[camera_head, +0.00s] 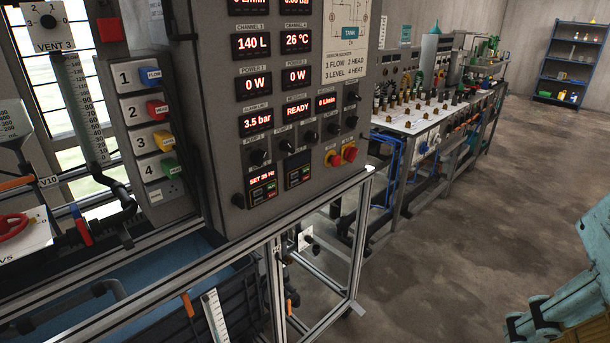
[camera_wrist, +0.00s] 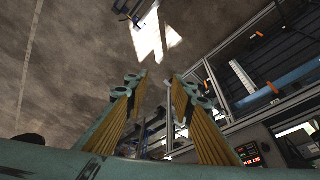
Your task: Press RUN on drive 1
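Two small dark drive units sit low on the grey control panel in the head view. The left drive (camera_head: 262,187) has a lit red display reading about "SET 35 Hz" and small green and red keys. The right drive (camera_head: 298,171) has a darker face. Their number labels and the word RUN are too small to read. My gripper (camera_wrist: 160,82) is open and empty in the wrist view, its two teal fingers with yellow pads apart. Teal parts of my arm or gripper show at the lower right of the head view, well away from the panel.
An aluminium frame (camera_head: 200,266) runs below the panel, around a blue tank (camera_head: 165,280). A long workbench (camera_head: 425,118) stands behind. The concrete floor (camera_head: 460,240) is clear.

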